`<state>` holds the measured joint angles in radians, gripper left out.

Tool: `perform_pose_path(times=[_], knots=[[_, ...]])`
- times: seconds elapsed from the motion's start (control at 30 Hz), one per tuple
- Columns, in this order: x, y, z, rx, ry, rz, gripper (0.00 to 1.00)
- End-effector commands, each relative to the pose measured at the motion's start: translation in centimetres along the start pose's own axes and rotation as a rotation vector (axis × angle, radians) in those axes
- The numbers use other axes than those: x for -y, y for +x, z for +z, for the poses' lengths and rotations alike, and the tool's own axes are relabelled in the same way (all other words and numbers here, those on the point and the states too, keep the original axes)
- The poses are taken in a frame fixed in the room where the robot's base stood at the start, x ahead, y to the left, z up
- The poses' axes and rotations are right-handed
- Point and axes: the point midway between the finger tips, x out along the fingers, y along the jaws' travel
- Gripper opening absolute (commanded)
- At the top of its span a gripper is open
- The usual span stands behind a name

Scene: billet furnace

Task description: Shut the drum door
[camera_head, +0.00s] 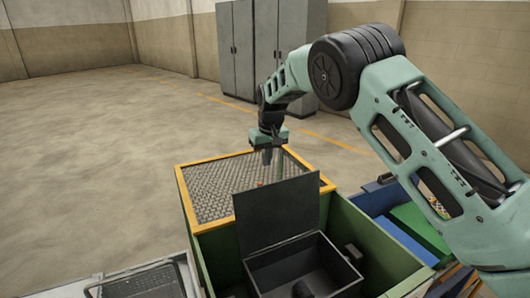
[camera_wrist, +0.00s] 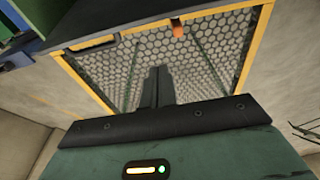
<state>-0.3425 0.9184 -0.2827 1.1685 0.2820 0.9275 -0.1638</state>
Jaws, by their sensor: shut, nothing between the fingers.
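A yellow-framed mesh panel (camera_head: 215,185) lies across the far part of a green housing (camera_head: 345,225). In front of it a dark flat lid (camera_head: 275,212) stands raised from a dark open box (camera_head: 335,270). I cannot tell for certain which of these is the drum door. My gripper (camera_head: 267,157) points down over the far side of the mesh panel. In the wrist view its fingers (camera_wrist: 157,85) are together and empty, in front of the mesh (camera_wrist: 215,60). A small orange tab (camera_wrist: 177,29) shows at the panel's edge. Contact with the mesh cannot be told.
A grey tray (camera_head: 145,283) stands at the lower left. Blue and green bins (camera_head: 420,230) sit to the right, under my arm. Grey cabinets (camera_head: 265,45) stand against the back wall. The floor to the left (camera_head: 90,150) is clear.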

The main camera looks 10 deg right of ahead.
Motion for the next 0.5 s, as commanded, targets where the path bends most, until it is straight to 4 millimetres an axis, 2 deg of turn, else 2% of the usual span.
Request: perform_pose_path(times=[0.3,0.33,0.5], knots=[[0.0,6.2,0.1,0.004,0.000,0.001,0.00],[0.1,5.5,0.5,0.002,0.001,-0.001,0.00],[0.1,5.0,2.4,0.002,0.001,0.000,0.00]])
